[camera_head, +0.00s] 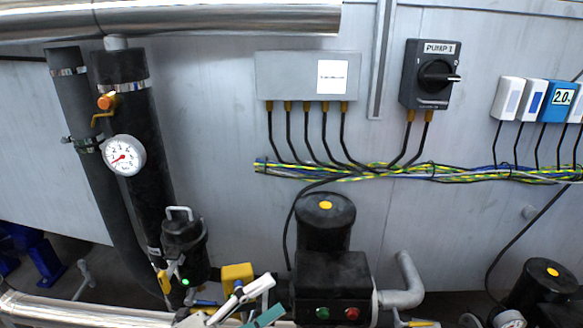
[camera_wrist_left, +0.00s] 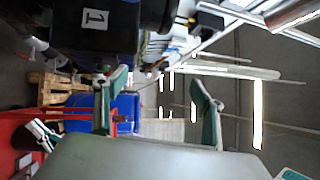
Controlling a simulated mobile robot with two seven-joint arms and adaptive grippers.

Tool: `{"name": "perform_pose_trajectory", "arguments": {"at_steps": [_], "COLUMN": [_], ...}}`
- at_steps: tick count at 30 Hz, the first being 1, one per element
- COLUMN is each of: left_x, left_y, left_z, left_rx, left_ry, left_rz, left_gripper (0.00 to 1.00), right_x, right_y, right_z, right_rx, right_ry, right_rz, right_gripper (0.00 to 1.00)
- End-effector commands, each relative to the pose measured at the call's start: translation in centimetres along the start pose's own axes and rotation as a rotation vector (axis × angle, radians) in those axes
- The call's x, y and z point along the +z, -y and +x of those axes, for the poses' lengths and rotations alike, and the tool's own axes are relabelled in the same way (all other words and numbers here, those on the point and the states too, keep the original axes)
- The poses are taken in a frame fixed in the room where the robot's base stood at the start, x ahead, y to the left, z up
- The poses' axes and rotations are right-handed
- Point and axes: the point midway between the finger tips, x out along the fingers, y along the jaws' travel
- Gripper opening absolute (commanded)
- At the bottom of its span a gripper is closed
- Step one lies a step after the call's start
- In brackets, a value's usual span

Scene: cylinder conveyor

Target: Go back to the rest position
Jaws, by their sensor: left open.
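My left gripper (camera_head: 264,300) shows at the bottom of the head view, with white links and teal finger pads, in front of the pump equipment. In the left wrist view my left gripper (camera_wrist_left: 160,78) has its two teal fingers wide apart, with nothing between them. I cannot tell whether it touches the equipment behind it. My right gripper is not clearly seen in either view.
A black pump (camera_head: 334,275) stands close behind the gripper. A pressure gauge (camera_head: 123,155) sits on dark pipes at the left. A grey box (camera_head: 290,75) and a pump switch (camera_head: 428,75) are on the wall. A wooden pallet (camera_wrist_left: 60,90) shows in the wrist view.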

Motion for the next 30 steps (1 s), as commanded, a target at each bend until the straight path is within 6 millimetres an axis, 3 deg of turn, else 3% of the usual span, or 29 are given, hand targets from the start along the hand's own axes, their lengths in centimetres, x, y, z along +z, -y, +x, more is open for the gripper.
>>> {"name": "perform_pose_trajectory", "arguments": {"at_steps": [3, 8, 12, 18, 26, 30], "left_x": [3.2, 5.6, 5.8, 4.5, 2.0, 0.6], "left_y": [-5.8, -12.8, -17.9, -22.2, -25.4, -25.9], "left_z": [-5.2, -13.3, -20.8, -28.9, -37.1, -34.7], "left_rx": [0.106, 0.225, 0.309, 0.387, 0.456, 0.383], "left_ry": [0.218, 0.492, 0.704, 0.92, 1.131, 1.15], "left_rz": [-0.26, -0.559, -0.768, -0.957, -1.119, -1.198], "left_gripper": [0.69, 0.69, 0.69, 0.69, 0.69, 0.69], "right_x": [-0.1, -0.1, -0.1, -0.1, -0.1, -0.1], "right_y": [0.0, 0.0, 0.0, 0.0, -0.1, 0.0], "right_z": [0.0, 0.0, 0.0, 0.0, 0.0, 0.0], "right_rx": [0.0, 0.001, 0.001, 0.001, 0.001, 0.0], "right_ry": [-0.002, -0.003, -0.003, -0.002, -0.002, -0.001], "right_rz": [0.0, 0.0, 0.0, 0.0, 0.0, -0.001], "right_gripper": [0.0, 0.0, 0.0, 0.0, 0.0, 0.0]}}
